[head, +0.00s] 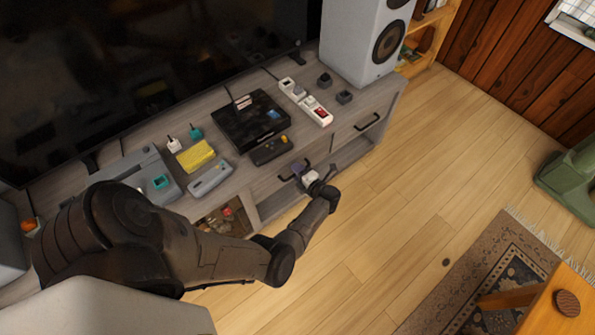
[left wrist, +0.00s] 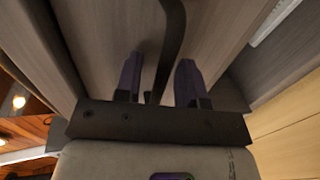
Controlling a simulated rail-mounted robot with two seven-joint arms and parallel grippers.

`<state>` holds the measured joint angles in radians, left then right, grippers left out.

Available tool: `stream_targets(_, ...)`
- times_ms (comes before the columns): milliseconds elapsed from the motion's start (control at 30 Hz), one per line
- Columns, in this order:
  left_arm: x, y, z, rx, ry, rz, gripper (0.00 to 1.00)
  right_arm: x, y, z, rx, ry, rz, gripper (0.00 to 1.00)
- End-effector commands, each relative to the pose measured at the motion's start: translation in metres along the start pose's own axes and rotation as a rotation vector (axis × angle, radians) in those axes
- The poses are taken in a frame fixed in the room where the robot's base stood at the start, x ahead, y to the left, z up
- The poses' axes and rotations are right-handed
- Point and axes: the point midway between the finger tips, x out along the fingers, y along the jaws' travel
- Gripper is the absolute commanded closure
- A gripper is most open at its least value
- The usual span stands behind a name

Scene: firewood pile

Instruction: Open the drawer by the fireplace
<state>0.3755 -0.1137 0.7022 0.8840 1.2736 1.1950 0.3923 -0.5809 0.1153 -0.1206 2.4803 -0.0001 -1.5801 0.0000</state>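A long grey wood cabinet carries two drawers with dark bar handles. The left drawer (head: 264,189) looks closed, and my left gripper (head: 303,168) is at its front. In the left wrist view the dark handle (left wrist: 171,40) runs between the two purple fingers of my left gripper (left wrist: 160,63). The fingers stand apart on either side of it, with gaps visible, so the gripper is open around the handle. The right drawer (head: 352,131) is closed, with its handle (head: 367,122) free. My right gripper is not in view. No fireplace shows.
A black console (head: 250,121), a power strip (head: 305,101), a yellow block (head: 195,156) and a white speaker (head: 362,40) stand on the cabinet below a large TV (head: 130,60). Open shelves lie under the drawers. The wooden floor (head: 410,170) in front is clear up to a rug (head: 480,270).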

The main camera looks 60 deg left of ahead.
Motion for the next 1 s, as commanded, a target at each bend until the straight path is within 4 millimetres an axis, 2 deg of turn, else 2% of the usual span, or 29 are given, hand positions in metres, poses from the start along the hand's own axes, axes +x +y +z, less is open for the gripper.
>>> stream_targets(133, 0.0000, 0.0000, -0.0001, 0.000, 0.000, 0.000, 0.65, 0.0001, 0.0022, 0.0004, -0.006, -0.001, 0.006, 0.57)
stream_targets(500, 0.0000, 0.0001, 0.0000, 0.000, 0.000, 0.000, 1.00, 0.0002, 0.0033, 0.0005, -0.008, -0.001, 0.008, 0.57)
stream_targets(1000, 0.0000, 0.0003, -0.0029, 0.000, 0.006, 0.000, 1.00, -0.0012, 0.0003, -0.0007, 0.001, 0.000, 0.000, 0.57)
